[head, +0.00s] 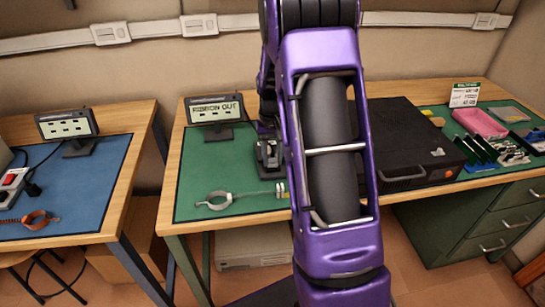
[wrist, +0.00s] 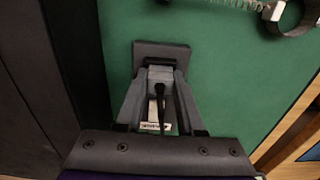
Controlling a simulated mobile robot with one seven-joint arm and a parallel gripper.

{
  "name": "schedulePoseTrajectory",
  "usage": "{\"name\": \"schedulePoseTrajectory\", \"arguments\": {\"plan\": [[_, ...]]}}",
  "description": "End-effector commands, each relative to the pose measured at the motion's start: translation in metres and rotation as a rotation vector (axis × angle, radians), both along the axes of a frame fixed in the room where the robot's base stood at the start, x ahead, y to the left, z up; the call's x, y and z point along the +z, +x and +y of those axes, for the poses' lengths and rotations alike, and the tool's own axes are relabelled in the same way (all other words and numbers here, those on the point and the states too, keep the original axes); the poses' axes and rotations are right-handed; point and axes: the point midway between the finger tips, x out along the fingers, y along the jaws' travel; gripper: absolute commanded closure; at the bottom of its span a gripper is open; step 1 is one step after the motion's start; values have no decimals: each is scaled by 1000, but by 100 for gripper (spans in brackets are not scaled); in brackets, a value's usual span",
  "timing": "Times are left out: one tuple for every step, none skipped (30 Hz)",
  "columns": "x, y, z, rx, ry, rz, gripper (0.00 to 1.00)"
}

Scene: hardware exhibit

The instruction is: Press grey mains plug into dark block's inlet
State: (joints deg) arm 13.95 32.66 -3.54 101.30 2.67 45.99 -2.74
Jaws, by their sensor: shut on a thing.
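In the wrist view my gripper (wrist: 160,76) is shut on the grey mains plug (wrist: 160,74), with one finger on each side. A black cable trails from the plug back toward the wrist. The dark block (wrist: 162,48) lies on the green mat straight ahead of the fingertips. The plug's front is close up to the block's near face; I cannot tell whether it touches or is inside the inlet, which is hidden. In the head view a dark form, seemingly the block (head: 268,160), shows left of my purple arm, which hides the plug and most of the gripper.
A large black case (head: 410,135) stands on the green mat (head: 205,165) right of my arm. A clamp ring with a spring (head: 215,201) lies near the front edge. A pink tray (head: 480,122) is at the right.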

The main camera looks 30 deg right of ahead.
Motion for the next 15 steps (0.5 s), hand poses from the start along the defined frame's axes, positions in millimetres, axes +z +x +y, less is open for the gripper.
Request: {"name": "schedulePoseTrajectory", "arguments": {"plan": [[-3, -1, 0, 0, 1, 4, 58], [-3, -1, 0, 0, 1, 4, 52], [-3, -1, 0, 0, 1, 4, 45], [-3, -1, 0, 0, 1, 4, 40], [-3, -1, 0, 0, 1, 4, 34], [-3, -1, 0, 0, 0, 4, 28], [-3, -1, 0, 0, 0, 5, 28], [-3, -2, -1, -1, -1, 5, 28], [-3, -2, -1, -1, -1, 5, 28], [-4, -2, -2, -2, -1, 6, 28], [-4, -2, -2, -2, -1, 6, 28], [-4, -2, -2, -3, -1, 6, 28], [-4, -3, -3, -3, -2, 7, 28], [-4, -3, -3, -3, -2, 7, 28], [-4, -3, -3, -3, -3, 7, 28]]}}
